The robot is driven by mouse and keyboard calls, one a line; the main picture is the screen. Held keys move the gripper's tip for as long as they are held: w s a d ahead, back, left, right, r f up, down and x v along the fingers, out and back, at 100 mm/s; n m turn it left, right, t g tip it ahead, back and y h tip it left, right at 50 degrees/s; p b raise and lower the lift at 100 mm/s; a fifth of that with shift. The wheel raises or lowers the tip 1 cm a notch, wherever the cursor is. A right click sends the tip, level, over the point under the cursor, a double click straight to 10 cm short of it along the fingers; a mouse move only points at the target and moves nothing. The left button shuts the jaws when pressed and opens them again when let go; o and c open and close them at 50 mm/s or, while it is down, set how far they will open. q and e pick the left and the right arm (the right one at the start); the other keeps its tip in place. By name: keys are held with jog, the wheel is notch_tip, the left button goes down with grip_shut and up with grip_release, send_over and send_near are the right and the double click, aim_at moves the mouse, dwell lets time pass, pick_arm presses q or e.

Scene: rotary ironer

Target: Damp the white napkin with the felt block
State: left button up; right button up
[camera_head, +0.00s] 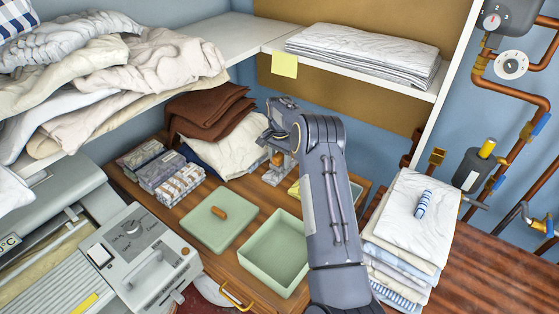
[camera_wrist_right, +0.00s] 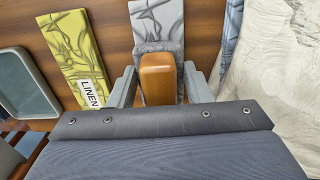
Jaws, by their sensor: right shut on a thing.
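My right gripper (camera_head: 278,161) reaches to the back of the wooden worktop. It is shut on the felt block's wooden grip (camera_wrist_right: 158,76); grey felt (camera_wrist_right: 152,47) shows behind the grip in the right wrist view. The block is over a grey patterned strip (camera_wrist_right: 157,20); I cannot tell whether they touch. A crumpled white cloth (camera_head: 238,148) lies left of the gripper and shows in the wrist view (camera_wrist_right: 275,60). Folded white cloth (camera_head: 415,210) also tops the right stack. I cannot tell which is the white napkin. My left gripper is not in view.
An open green box (camera_head: 257,285) and its green lid (camera_head: 205,228) stand at the worktop's front. Several patterned bundles (camera_head: 160,170) and brown cloths (camera_head: 208,108) lie left. A yellow strip marked LINEN (camera_wrist_right: 80,50) is beside the grey one. A shelf (camera_head: 370,80) overhangs the back.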

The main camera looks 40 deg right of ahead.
jog(key=shift+r+p, duration=1.4)
jog(key=shift+r, duration=1.25)
jog(key=shift+f, duration=0.1)
